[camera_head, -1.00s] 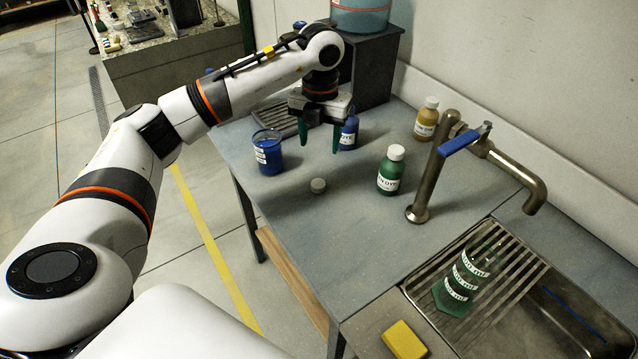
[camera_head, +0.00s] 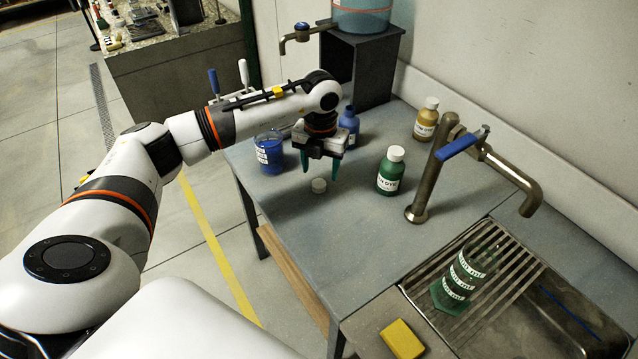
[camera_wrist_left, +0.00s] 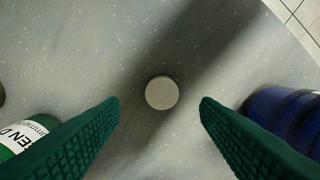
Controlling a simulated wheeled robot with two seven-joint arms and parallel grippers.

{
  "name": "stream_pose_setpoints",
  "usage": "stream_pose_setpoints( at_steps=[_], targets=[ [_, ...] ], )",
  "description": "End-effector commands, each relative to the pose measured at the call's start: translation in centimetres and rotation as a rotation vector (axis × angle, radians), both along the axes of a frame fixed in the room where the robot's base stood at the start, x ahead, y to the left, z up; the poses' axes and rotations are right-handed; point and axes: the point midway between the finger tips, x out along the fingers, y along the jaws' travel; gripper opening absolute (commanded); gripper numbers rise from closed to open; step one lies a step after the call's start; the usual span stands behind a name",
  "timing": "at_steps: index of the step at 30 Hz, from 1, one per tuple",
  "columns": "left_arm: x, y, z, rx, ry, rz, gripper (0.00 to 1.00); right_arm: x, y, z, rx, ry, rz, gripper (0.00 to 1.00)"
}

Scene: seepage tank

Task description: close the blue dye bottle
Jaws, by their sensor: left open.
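The blue dye bottle (camera_head: 349,124) stands upright on the bench without a cap, partly behind my left gripper in the head view. A loose white cap (camera_head: 319,186) lies flat on the bench in front of it. In the left wrist view the cap (camera_wrist_left: 161,93) sits centred between the fingers, farther off than the fingertips. My left gripper (camera_head: 320,173) is open and empty, pointing down above the cap. In the wrist view its two green fingers (camera_wrist_left: 160,105) are spread wide either side of the cap. My right gripper is not in view.
A beaker of blue liquid (camera_head: 268,155) stands left of the gripper, and a capped green dye bottle (camera_head: 391,170) stands right. A capped yellow bottle (camera_head: 426,119), a tap (camera_head: 436,165) and a sink rack (camera_head: 505,300) with a green-tinted container (camera_head: 462,281) are farther right. A yellow sponge (camera_head: 403,340) lies in front.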

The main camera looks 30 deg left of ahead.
Motion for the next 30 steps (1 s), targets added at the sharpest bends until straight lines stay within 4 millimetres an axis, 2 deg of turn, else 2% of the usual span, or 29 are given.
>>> stream_pose_setpoints(
  at_steps=[3, 9, 20, 28, 29, 30],
  targets=[
    [-0.4, 0.1, -1.7, 0.001, 0.006, 0.001, 0.57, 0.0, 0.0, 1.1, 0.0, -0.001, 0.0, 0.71],
    [-0.3, 0.1, -4.0, 0.001, 0.002, 0.0, 0.57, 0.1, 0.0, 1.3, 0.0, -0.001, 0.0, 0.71],
    [-0.3, 0.1, -4.3, 0.001, 0.0, 0.0, 0.57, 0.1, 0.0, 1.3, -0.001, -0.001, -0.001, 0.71],
    [-0.3, 0.1, -4.2, 0.0, 0.0, 0.0, 0.14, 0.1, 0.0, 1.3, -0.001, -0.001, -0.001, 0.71],
    [-0.3, 0.1, -4.2, 0.0, 0.0, 0.0, 0.1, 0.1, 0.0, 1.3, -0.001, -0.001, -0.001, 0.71],
    [-0.3, 0.1, -4.2, 0.001, 0.0, 0.0, 0.09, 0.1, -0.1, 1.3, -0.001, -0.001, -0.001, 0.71]
  ],
)
